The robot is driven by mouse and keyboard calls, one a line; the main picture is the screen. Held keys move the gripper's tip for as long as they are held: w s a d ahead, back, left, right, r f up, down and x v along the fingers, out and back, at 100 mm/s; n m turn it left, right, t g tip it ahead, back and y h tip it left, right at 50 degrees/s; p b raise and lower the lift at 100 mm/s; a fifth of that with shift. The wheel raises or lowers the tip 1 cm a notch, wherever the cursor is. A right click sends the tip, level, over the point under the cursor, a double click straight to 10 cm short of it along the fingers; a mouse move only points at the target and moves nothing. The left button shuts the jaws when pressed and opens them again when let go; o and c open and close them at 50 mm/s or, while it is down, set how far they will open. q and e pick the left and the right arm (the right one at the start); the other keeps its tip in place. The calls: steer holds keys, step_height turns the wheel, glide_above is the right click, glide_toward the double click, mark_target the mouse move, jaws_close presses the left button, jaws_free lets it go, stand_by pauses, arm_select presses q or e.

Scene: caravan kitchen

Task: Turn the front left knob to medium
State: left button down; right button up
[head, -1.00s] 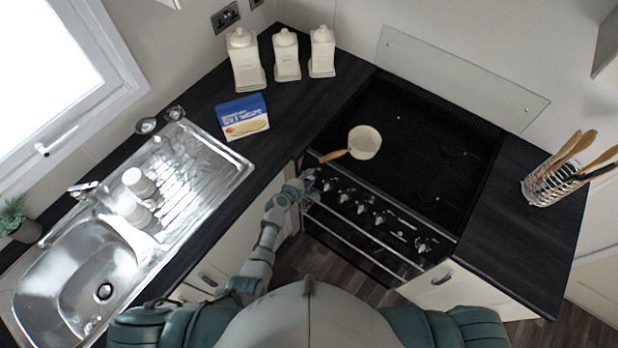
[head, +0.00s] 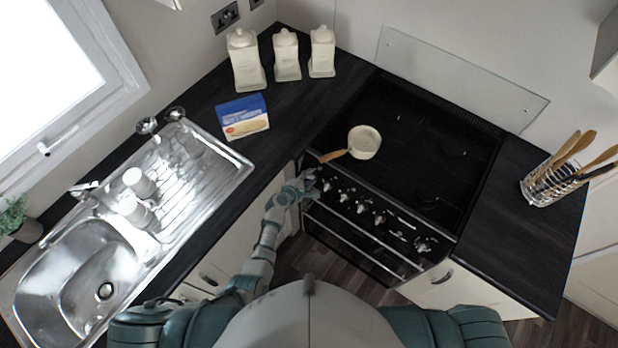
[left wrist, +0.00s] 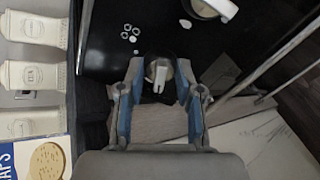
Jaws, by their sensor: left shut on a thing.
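The stove (head: 410,150) has a black top and a row of silver knobs along its front panel. My left gripper (head: 308,184) is at the left end of that row. In the left wrist view my left gripper (left wrist: 158,92) has its two blue-padded fingers on either side of a silver knob (left wrist: 158,72) and is shut on it. The knob's pale grip bar shows between the fingers. In the head view the gripper largely hides this knob. Other knobs (head: 361,208) to the right are free. My right gripper is not in view.
A small cream pan (head: 364,142) with a wooden handle stands on the stove's left side, its handle pointing towards the gripper. An oven rail (head: 345,232) runs below the knobs. A blue box (head: 243,117) and canisters (head: 286,55) stand on the counter to the left.

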arm_select(q)
steer(key=shift+f, duration=0.2)
stand_by(1.1)
steer(key=c, duration=1)
jaws_free()
steer(key=shift+o, duration=1.1)
steer(key=shift+w, duration=0.15)
steer(key=v, duration=1.2)
steer(key=shift+w, duration=0.1)
